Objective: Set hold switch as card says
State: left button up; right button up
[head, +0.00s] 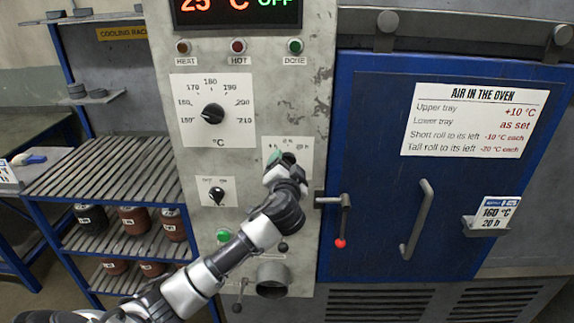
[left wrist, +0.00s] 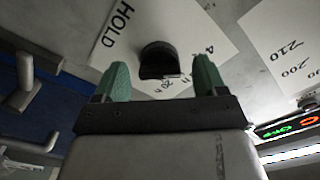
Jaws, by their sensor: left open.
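The card (head: 495,215) in a holder on the oven door reads 160 °C, 20 h. The hold switch is a black knob (left wrist: 158,60) on a white plate marked HOLD (left wrist: 120,30), seen in the left wrist view. In the head view my gripper covers most of this plate (head: 270,147), and the knob's setting is not clear. My left gripper (head: 284,163) is at the plate. In the left wrist view its green fingers (left wrist: 161,78) are open on either side of the knob, with gaps between. My right gripper is not in view.
The temperature dial (head: 211,113) is above left, and a small black switch (head: 216,195) is below it. The display (head: 237,10) reads 25 °C OFF. A red-tipped latch lever (head: 341,220) and the blue oven door (head: 375,150) are close on the right.

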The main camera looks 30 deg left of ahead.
pick_arm(q)
jog(key=shift+c, duration=0.4)
jog(key=c, duration=0.8)
jog(key=shift+c, duration=0.2)
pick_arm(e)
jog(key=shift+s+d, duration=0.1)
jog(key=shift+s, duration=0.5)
pick_arm(q)
jog(key=shift+m, duration=0.4)
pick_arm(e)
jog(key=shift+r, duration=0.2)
pick_arm(q)
jog(key=m+p, duration=1)
jog(key=m, duration=0.7)
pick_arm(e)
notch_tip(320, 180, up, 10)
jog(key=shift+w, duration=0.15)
pick_arm(q)
jog(key=shift+f+m, duration=0.1)
jog(key=shift+m, duration=0.2)
